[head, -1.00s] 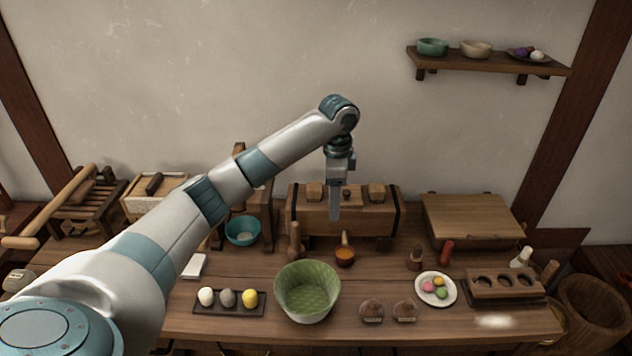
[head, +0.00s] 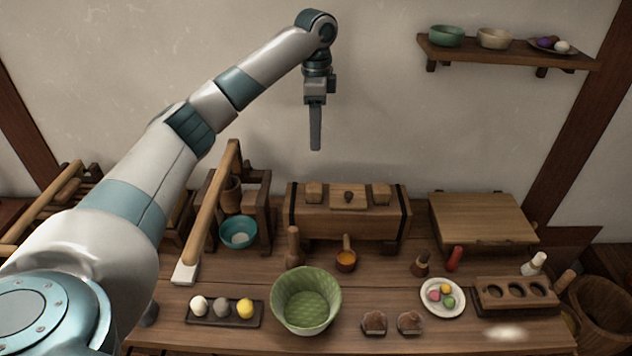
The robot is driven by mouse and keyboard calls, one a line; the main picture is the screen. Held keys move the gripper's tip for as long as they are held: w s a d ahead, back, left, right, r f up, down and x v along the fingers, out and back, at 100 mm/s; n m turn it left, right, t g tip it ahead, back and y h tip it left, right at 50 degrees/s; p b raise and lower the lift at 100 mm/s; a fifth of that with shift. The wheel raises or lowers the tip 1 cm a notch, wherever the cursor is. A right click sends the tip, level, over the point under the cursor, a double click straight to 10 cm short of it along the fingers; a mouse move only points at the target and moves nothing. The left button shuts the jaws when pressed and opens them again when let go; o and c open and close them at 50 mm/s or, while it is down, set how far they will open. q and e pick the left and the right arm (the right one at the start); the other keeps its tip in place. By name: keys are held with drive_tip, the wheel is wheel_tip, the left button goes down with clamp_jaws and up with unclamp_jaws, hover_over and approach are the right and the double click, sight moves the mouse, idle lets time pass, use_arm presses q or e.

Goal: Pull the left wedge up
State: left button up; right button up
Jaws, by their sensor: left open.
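A wooden chest (head: 330,220) with dark bands stands at the back of the table. Two small light wooden wedges sit on its top, the left wedge (head: 314,192) and the right wedge (head: 380,193), with a dark knob (head: 348,197) on the lid between them. My left gripper (head: 315,146) points down and appears above the left wedge against the wall, apart from it. It is open and empty; its fingers line up, so the gap between them does not show. My right gripper is not in view.
A wooden press with a long lever (head: 210,205) and a teal bowl (head: 238,233) stand left of the chest. A flat wooden box (head: 482,218) is at its right. A green bowl (head: 306,300), a pestle (head: 293,247) and a ladle (head: 346,259) are in front.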

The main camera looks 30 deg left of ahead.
use_arm(q)
drive_tip(key=shift+f, duration=0.1)
drive_tip(key=p, duration=0.4)
approach(316, 187)
wheel_tip(316, 187, down, 9)
drive_tip(key=shift+a+r, duration=0.1)
idle(0.3)
